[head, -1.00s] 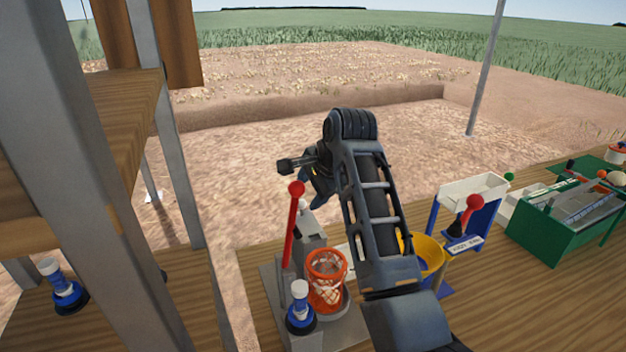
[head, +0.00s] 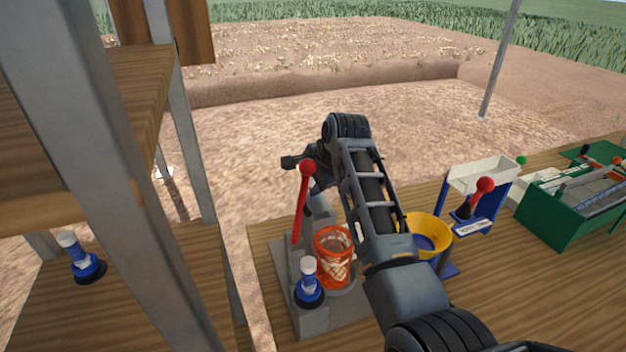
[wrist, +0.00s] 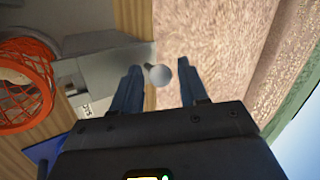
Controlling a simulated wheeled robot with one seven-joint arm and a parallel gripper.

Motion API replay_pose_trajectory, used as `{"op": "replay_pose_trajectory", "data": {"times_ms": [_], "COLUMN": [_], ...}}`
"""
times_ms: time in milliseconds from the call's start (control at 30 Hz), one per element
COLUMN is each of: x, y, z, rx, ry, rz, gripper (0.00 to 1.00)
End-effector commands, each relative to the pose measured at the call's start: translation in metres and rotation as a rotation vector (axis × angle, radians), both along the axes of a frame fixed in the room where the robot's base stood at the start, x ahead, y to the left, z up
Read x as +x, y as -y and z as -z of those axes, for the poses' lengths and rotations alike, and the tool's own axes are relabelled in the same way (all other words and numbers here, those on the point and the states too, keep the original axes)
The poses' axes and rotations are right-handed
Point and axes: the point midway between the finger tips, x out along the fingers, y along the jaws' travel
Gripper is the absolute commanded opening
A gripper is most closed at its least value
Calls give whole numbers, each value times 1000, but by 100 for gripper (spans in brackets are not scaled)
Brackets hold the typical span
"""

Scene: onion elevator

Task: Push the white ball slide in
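The white ball (wrist: 161,75) shows in the wrist view as a round knob on a short dark stem beside the grey machine (wrist: 110,68). My gripper (wrist: 160,64) is open, with its two fingers apart. The ball appears in the gap between them, with visible space on both sides. I cannot tell how deep the ball lies between the fingers. In the head view my gripper (head: 312,190) is behind the red-knobbed lever and partly hidden, above the back of the grey machine (head: 312,322). The ball is not clearly visible there.
A red-knobbed lever (head: 302,205), an orange basket (head: 333,262) and a blue-and-white joystick (head: 308,285) stand close to my gripper. A yellow bowl (head: 430,240) and a green box (head: 570,215) are to the right. Grey posts (head: 110,180) rise at left.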

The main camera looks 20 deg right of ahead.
Motion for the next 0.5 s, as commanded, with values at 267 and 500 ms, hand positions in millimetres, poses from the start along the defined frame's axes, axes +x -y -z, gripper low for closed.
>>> {"op": "replay_pose_trajectory", "data": {"times_ms": [267,500], "x": [0,0], "y": [0,0], "z": [0,0], "rx": [0,0], "ry": [0,1], "rz": [0,0], "gripper": [16,0]}}
